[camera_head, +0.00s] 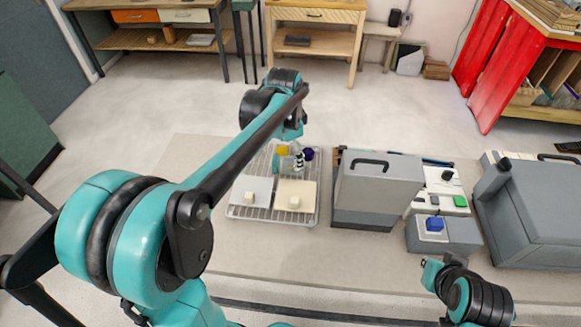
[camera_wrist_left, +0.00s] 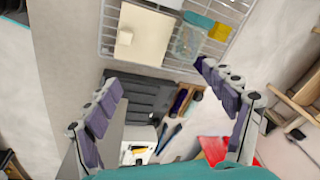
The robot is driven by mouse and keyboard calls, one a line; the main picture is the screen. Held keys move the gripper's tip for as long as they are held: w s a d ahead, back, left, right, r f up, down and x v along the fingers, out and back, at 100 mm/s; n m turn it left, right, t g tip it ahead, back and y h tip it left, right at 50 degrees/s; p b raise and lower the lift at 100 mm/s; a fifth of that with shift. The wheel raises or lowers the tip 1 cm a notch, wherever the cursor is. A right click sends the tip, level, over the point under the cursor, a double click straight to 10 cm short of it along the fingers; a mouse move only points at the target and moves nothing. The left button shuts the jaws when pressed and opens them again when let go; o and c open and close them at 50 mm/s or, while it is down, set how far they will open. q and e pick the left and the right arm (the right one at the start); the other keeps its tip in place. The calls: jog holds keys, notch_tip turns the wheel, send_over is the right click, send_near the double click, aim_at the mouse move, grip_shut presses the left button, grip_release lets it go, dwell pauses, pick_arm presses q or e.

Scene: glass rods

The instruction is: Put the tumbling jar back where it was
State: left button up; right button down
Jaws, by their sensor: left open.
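A small translucent greenish vessel, which looks like the jar, sits on the wire rack (camera_head: 238,213). In the left wrist view the vessel (camera_wrist_left: 188,42) shows beside a yellow block (camera_wrist_left: 221,31), near the top edge. In the head view my left gripper (camera_head: 298,158) is over the back right of the rack and partly hides this spot. In the left wrist view its fingers are spread wide with nothing between them. Part of my right arm shows at the lower right of the head view, with what may be its gripper (camera_head: 432,268); its jaws cannot be made out.
Two pale plates with knobs, one grey-white (camera_head: 242,186) and one cream (camera_head: 302,189), lie on the rack. A grey box with a black handle (camera_head: 376,188) stands right of it. The table's left part is bare.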

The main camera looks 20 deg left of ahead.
aim_at(288, 159)
pick_arm(q)
jog(key=w+a+f+m+g, duration=0.1)
jog(key=w+f+m, duration=0.1)
jog(key=w+f, duration=0.1)
jog(key=w+a+f+m+g, duration=0.1)
jog(key=w+a+f+m, duration=0.1)
jog(key=w+f, duration=0.2)
jog(key=w+a+f+m+g+b, duration=0.1)
jog(key=w+a+f+m, duration=0.1)
jog(key=f, duration=0.3)
jog(key=shift+w, duration=0.8)
notch_tip(288, 159, down, 3)
jog(key=shift+s+r+b, duration=0.1)
jog(key=shift+r+b, duration=0.1)
jog(key=shift+b, duration=0.1)
jog(key=f, duration=0.1)
jog(key=f+b, duration=0.1)
jog(key=f, duration=0.3)
jog(key=shift+d+f+b, duration=0.25)
jog(key=shift+b, duration=0.1)
jog(key=shift+r, duration=0.1)
jog(key=shift+c, duration=0.3)
jog(key=c, duration=1.6)
jog(key=shift+r, duration=0.15)
